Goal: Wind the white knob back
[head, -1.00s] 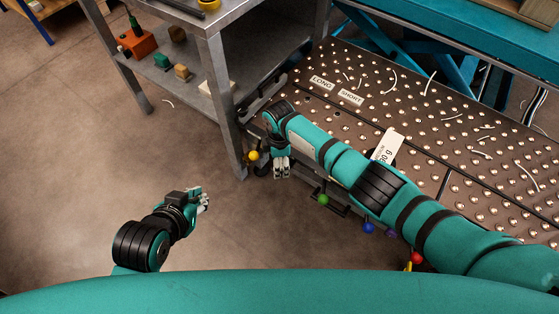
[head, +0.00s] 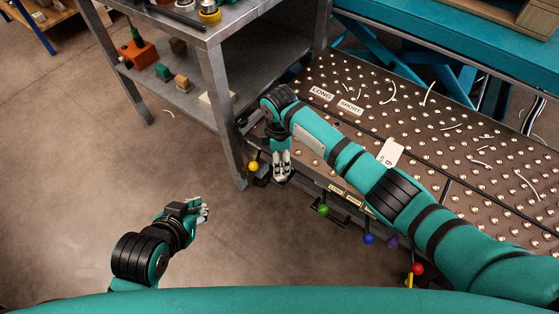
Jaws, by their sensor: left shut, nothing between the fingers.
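I cannot make out a white knob. A row of coloured knobs runs along the front edge of the ball table (head: 470,190): yellow (head: 253,166), green (head: 323,210), blue (head: 368,239), purple (head: 392,243) and red (head: 417,269). My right gripper (head: 281,174) points down at the table's near left corner, just right of the yellow knob and left of the green one. Its pale fingers cover what lies behind them, and whether they hold anything is unclear. My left gripper (head: 205,211) is shut and empty over bare floor.
A grey metal shelf unit (head: 222,110) stands left of the ball table, its leg close to the yellow knob. Small blocks and an orange item (head: 138,53) sit on its lower shelf. Labels LONG (head: 321,93) and SHORT (head: 350,107) lie on the table. The floor at lower left is clear.

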